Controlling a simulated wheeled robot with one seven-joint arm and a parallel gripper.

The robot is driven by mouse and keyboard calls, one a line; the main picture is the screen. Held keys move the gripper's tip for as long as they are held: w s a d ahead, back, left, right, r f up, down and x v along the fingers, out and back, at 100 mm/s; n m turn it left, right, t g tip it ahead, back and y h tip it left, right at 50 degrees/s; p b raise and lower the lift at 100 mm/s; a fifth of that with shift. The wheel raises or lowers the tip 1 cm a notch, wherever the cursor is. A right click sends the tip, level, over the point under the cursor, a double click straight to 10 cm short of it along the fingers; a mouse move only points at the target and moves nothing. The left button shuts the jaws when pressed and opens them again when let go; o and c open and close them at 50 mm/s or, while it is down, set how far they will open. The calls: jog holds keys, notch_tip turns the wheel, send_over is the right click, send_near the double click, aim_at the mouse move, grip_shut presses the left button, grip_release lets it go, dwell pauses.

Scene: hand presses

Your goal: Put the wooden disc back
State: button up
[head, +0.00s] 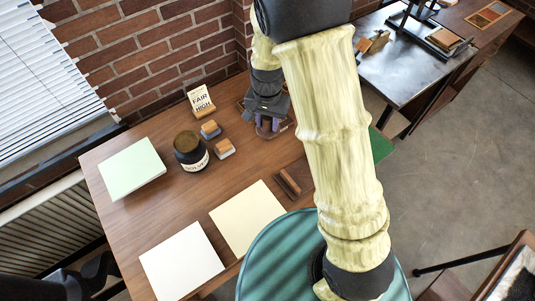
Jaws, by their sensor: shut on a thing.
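A dark jar (191,154) with a pale label and a brown round top stands to the left of the gripper.
Two small wood-topped blocks (224,149) and a card sign (200,101) stand near the jar. Paper stacks (182,262) lie in front, a pale green one (132,168) at left. A brown block (290,180) lies near my arm. The brick wall borders the desk behind.

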aim_at(267, 131)
jog(key=f+b, duration=0.4)
jog(key=f, duration=0.1)
jog(key=shift+w+f+b, duration=0.15)
jog(key=shift+w+b, duration=0.1)
jog(key=shift+b, duration=0.05)
notch_tip(267, 131, down, 6)
jog(key=shift+r+p, duration=0.2)
jog(key=shift+p, duration=0.3)
jog(key=shift+f, duration=0.1)
jog(key=shift+f+p, duration=0.3)
jog(key=shift+f, duration=1.7)
